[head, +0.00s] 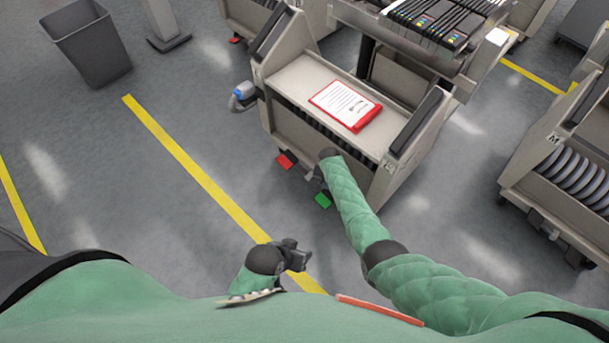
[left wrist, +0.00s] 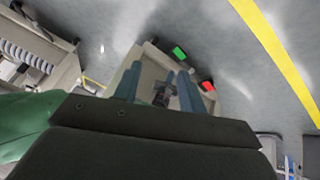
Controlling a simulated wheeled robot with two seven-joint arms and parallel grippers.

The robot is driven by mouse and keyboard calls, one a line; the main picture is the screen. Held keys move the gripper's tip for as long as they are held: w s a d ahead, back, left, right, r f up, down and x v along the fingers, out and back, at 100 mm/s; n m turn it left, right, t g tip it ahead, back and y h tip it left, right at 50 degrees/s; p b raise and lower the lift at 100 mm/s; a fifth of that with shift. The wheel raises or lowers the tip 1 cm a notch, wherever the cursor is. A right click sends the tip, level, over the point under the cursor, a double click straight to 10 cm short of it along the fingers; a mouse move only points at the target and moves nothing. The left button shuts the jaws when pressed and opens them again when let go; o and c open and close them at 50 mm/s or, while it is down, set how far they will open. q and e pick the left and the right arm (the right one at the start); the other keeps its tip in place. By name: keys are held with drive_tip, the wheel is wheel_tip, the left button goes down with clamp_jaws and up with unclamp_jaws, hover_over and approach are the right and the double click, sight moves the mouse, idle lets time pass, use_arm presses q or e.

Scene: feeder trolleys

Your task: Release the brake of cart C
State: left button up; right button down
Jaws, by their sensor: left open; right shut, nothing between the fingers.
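A grey-beige cart (head: 300,82) stands in the middle of the head view; its small corner label is too small to read. Low on its near side are a red pedal (head: 287,159) and a green pedal (head: 323,200). Both also show in the left wrist view, red (left wrist: 208,86) and green (left wrist: 179,53). My right gripper (head: 316,184) is shut and empty, down at the cart's near edge just above the green pedal; I cannot tell whether it touches it. My left gripper (head: 300,256) is open and empty, held back near my body, away from the cart.
A red clipboard (head: 345,104) lies on the cart's top. A cart marked M (head: 530,165) with reels stands at the right. A grey bin (head: 88,45) is at the far left. Floor left of the cart is clear, with a yellow line (head: 190,168).

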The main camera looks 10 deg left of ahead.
use_arm(q)
drive_tip(key=r, duration=0.3)
drive_tip(key=r+p, duration=0.1)
drive_tip(key=shift+s+a+r, duration=0.2)
drive_tip(key=shift+s+r, duration=0.05)
drive_tip(key=shift+r, duration=0.05)
use_arm(e)
drive_tip(key=shift+r, duration=0.55)
